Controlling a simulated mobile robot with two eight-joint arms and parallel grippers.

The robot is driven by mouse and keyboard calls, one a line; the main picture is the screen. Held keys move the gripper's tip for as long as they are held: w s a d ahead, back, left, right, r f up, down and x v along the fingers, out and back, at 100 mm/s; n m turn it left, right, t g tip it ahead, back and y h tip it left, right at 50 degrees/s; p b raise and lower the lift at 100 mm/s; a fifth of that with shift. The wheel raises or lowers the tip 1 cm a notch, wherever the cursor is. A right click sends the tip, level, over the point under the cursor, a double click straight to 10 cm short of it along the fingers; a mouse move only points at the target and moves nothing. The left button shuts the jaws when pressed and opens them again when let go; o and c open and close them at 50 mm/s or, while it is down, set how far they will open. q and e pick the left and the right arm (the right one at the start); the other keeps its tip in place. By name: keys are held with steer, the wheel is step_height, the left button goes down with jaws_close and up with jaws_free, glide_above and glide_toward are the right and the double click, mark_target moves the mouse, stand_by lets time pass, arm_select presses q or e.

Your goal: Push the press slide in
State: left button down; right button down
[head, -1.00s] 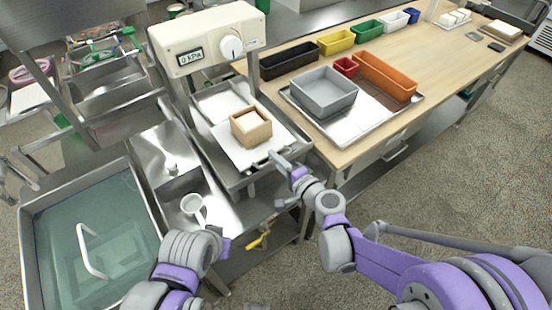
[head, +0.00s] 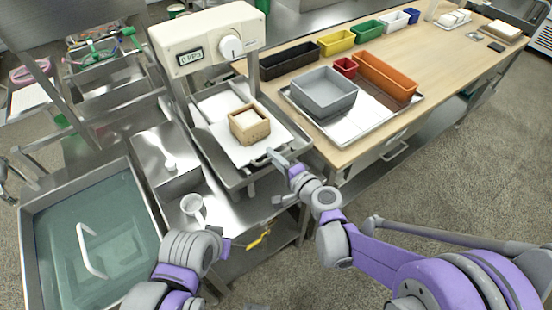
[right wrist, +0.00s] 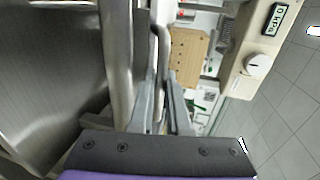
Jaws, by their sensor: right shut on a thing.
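The press has a cream head (head: 207,38) with a dial and a display reading 0 kPa. Its slide (head: 225,136) is a pale plate on a metal tray below and in front of the head, bearing a square wooden mould (head: 249,123). My right gripper (head: 274,157) is shut on the slide's front handle. In the right wrist view the fingers (right wrist: 163,108) close on the metal handle bar (right wrist: 159,45), with the wooden mould (right wrist: 188,55) beyond. The fingers hide part of the handle. My left arm shows at the bottom of the head view; its fingers are not visible.
A wooden bench on the right holds a metal tray (head: 352,124), a grey tub (head: 323,92) and several coloured bins. Open floor lies at the lower right.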

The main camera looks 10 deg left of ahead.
mark_target(257, 133)
steer(key=r+x, duration=0.1)
steer(key=x, duration=0.5)
steer(key=r+x, duration=0.1)
steer(key=x, duration=0.5)
steer(key=r+x, duration=0.1)
steer(key=x, duration=0.5)
steer(key=shift+w+a+r, duration=0.25)
steer(key=shift+a+r, duration=0.05)
steer(key=shift+r, duration=0.1)
steer(key=shift+w+a, duration=0.25)
steer(key=shift+w, duration=0.05)
steer(key=shift+r, duration=0.1)
steer(key=c, duration=1.3)
jaws_free()
steer(key=shift+o, duration=0.7)
steer(key=shift+w+a, duration=0.1)
steer(key=shift+a, duration=0.05)
steer(key=v, duration=1.1)
steer(key=shift+w, duration=0.1)
